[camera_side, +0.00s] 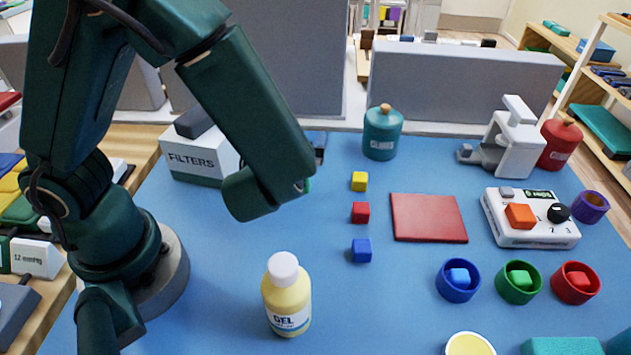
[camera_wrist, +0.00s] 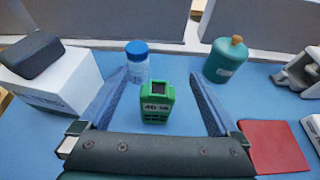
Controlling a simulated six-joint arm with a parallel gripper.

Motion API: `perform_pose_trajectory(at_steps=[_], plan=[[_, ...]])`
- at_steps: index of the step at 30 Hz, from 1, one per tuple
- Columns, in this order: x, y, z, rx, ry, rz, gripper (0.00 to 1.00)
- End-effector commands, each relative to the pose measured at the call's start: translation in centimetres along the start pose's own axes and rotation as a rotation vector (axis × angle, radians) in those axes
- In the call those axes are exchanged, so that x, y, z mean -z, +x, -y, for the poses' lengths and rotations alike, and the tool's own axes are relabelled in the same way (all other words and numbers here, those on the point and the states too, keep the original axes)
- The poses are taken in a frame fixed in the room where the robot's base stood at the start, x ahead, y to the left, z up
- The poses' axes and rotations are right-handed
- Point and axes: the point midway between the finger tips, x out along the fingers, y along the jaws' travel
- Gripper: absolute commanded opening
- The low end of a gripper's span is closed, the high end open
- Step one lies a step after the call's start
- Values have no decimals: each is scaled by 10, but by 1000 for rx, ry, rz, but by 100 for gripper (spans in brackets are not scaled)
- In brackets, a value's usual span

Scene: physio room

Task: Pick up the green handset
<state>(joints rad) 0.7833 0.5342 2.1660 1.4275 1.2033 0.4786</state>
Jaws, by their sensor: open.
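The green handset (camera_wrist: 156,102) stands on the blue table top in the wrist view, with a small dark screen near its top and dark marks on its face. My gripper (camera_wrist: 159,78) is open, with one long blue finger on each side of the handset. The handset shows between the fingers, with blue gaps on both sides, and neither finger appears to touch it. In the side view my arm hides nearly all of the handset; only a green sliver (camera_side: 307,185) shows at the arm's edge. My gripper is mostly hidden there too.
A FILTERS box (camera_side: 203,158) is left, a teal jar (camera_side: 382,133) behind right, and a red mat (camera_side: 428,218) right. A yellow gel bottle (camera_side: 287,297) stands in front.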

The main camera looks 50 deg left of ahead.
Motion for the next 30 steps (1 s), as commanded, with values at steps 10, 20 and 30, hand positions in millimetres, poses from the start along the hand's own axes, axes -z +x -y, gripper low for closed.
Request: perform_pose_trajectory(at_steps=[10,20,30], plan=[[34,17,0,-1,-2,-1,98],[34,54,-1,-4,-5,-2,98],[34,65,0,1,-4,-3,98]])
